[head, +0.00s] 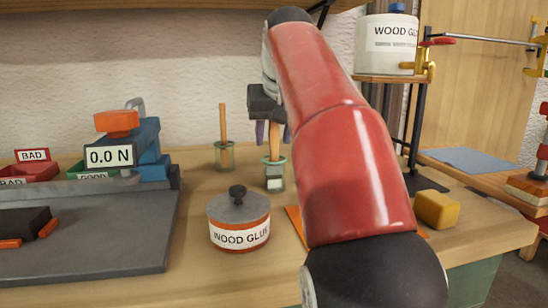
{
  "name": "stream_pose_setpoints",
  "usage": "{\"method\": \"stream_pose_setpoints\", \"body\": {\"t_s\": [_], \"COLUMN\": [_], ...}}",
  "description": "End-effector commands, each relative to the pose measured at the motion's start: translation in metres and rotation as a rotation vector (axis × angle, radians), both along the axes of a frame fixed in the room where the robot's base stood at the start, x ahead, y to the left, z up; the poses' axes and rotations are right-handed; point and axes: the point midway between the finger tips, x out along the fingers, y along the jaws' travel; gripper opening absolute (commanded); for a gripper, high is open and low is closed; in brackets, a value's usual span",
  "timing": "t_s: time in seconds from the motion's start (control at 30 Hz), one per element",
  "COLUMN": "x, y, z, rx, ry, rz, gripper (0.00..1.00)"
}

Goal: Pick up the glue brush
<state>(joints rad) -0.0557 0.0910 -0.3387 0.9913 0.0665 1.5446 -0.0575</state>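My gripper (273,138) points down over a small glass jar (274,183) left of my red arm. A wooden handle (275,151) stands upright in this jar, its top between my two purple fingers. The fingers look open, with a gap beside the handle. A pale part shows low in the jar; I cannot make out bristles. A second glass jar (225,158) to the left holds another upright wooden stick (223,122). I cannot tell for certain which of the two is the glue brush.
A wood glue pot (239,222) with a knobbed lid stands in front of the jars. A force gauge (110,157) and a dark grey plate (95,255) are at left. A yellow block (437,210) lies at right. A larger glue container (386,45) stands on a raised shelf.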

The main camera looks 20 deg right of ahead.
Motion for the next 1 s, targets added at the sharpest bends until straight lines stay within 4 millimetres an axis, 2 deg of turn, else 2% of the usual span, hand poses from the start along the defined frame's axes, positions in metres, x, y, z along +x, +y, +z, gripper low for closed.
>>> {"method": "stream_pose_setpoints", "body": {"t_s": [0.03, 0.3, 0.67, 0.87, 1.0], "x": [0.000, 0.000, 0.000, 0.000, 0.000], "y": [0.000, 0.000, 0.000, 0.000, 0.000], "z": [0.000, 0.000, 0.006, 0.030, 0.057], "rx": [0.000, 0.000, 0.000, 0.000, -0.002], "ry": [0.000, 0.000, -0.001, -0.002, -0.003], "rz": [0.000, 0.000, 0.000, 0.000, -0.001], "gripper": [0.34, 0.00, 0.00, 0.00, 0.00]}}
